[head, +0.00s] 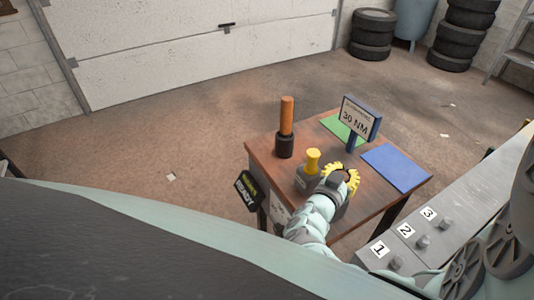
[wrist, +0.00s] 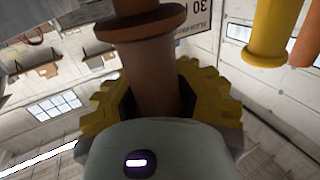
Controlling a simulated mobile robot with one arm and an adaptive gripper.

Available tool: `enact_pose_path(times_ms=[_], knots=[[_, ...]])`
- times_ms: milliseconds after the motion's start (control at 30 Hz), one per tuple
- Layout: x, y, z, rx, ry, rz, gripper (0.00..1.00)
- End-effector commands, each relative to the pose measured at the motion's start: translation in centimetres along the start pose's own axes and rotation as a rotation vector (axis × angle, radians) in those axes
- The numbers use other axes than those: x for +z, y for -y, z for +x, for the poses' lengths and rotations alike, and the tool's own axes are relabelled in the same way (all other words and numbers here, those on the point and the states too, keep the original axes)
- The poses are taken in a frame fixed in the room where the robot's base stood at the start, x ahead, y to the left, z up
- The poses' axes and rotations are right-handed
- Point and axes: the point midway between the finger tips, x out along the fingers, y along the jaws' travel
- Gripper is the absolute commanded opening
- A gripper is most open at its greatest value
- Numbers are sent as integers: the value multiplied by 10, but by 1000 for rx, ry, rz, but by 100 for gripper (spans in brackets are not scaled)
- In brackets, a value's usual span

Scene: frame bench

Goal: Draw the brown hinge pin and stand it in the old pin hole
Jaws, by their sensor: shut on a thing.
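The brown hinge pin (wrist: 150,75) fills the middle of the wrist view, with a wide round collar near the top. My gripper (wrist: 155,105) has yellow toothed jaws on both sides of its shaft and is shut on it. In the head view my gripper (head: 342,178) is over the front middle of the table, and the pin is hard to make out there. A yellow pin (head: 313,161) stands upright on a grey block (head: 306,181) just left of my gripper; it also shows in the wrist view (wrist: 268,35). I cannot see the old pin hole, nor the pin's lower end.
An orange-handled tool (head: 287,115) stands in a dark holder (head: 285,147) at the table's left. A 30 NM sign (head: 358,120) stands behind my gripper. A green mat (head: 341,127) and a clear blue mat (head: 397,167) lie on the wooden table (head: 322,213). A numbered rail (head: 405,232) runs at right.

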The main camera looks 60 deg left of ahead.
Motion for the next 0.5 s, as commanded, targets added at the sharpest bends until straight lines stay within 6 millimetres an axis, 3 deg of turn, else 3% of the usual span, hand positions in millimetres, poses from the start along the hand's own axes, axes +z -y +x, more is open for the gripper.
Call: enact_pose_path(times_ms=[467,500], knots=[[12,-1,1,2,-2,0,0],[10,-1,1,2,-3,0,13]])
